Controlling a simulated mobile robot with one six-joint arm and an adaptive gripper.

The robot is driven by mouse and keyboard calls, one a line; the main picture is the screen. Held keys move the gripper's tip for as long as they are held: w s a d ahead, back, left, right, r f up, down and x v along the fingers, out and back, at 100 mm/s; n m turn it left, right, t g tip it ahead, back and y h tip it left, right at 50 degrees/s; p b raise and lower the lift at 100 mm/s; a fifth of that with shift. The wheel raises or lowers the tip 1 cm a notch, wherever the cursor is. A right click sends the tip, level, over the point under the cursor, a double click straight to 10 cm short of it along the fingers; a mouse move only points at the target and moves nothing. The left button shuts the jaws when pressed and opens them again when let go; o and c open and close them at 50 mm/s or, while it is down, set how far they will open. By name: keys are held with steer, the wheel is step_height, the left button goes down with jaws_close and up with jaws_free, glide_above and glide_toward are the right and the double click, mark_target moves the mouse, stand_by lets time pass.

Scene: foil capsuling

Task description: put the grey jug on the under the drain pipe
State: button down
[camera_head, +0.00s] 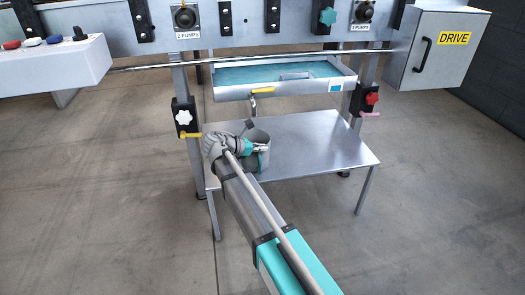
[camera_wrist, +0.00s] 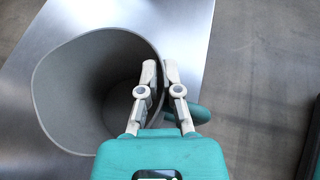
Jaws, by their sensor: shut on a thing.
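The grey jug (camera_head: 259,136) is at the left part of a low steel table (camera_head: 330,150), partly hidden by my arm. In the wrist view I look down into the round open mouth of the jug (camera_wrist: 62,100). My gripper (camera_wrist: 160,75) is shut on its wall at the right of the mouth, one finger inside and one outside. My gripper also shows in the head view (camera_head: 262,147). The drain pipe (camera_head: 253,106) hangs below a blue-lined tray (camera_head: 222,93), just above and behind the jug. I cannot tell whether the jug touches the table.
A yellow handle (camera_head: 263,91) sits at the pipe's top. A black block with a white knob (camera_head: 184,118) and a yellow lever (camera_head: 191,136) is left of the jug. A red knob (camera_head: 372,98) is on the right post. The table's right half is clear.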

steer(key=shift+f, duration=0.1)
steer(key=c, duration=0.8)
jaws_free()
steer(key=shift+r, duration=0.2)
steer(key=p+v, duration=0.4)
steer(key=v, duration=0.8)
steer(key=shift+p, duration=0.4)
steer(key=shift+f, duration=0.1)
